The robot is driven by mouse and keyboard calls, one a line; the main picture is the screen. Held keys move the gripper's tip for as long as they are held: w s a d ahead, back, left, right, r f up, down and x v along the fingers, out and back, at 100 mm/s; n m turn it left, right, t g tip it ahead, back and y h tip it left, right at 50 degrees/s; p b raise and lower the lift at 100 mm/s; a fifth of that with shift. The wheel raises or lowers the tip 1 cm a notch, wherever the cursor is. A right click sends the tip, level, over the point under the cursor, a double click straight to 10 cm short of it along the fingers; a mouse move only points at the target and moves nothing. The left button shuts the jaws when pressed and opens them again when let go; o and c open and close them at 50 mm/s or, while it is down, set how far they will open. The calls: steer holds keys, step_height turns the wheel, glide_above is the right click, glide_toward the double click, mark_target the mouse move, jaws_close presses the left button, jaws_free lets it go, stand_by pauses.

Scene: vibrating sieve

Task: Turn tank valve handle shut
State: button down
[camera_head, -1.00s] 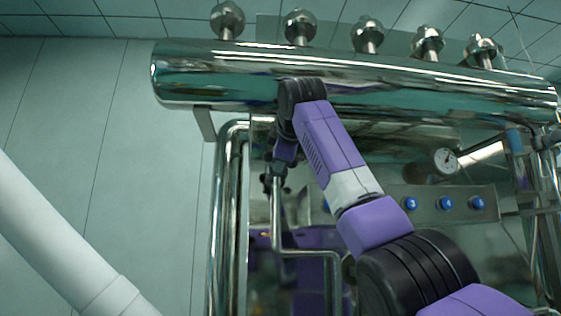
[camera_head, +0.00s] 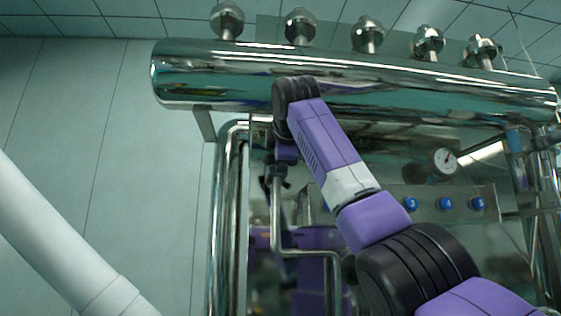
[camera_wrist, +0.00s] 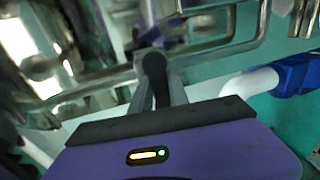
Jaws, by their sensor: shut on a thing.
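My gripper (camera_head: 274,178) is at the upper left of the steel tank machine in the head view, beside a bent vertical pipe. Its jaws are small and partly hidden by my wrist there. In the wrist view my gripper (camera_wrist: 158,80) has its fingers close together on a dark, round-ended valve handle (camera_wrist: 153,62). The handle lies between the fingers, and the pipework around it is blurred. I cannot tell the handle's exact turn angle.
A thick polished horizontal cylinder (camera_head: 400,92) runs above my arm. A gauge (camera_head: 445,161) and blue buttons (camera_head: 444,203) are to the right. A white pipe (camera_head: 60,240) slants at lower left. A blue fitting (camera_wrist: 297,75) shows right in the wrist view.

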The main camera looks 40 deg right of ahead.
steer(key=c, duration=1.3)
jaws_free()
steer(key=shift+b+v, duration=1.7)
steer(key=shift+v, duration=2.3)
steer(key=shift+f, duration=0.1)
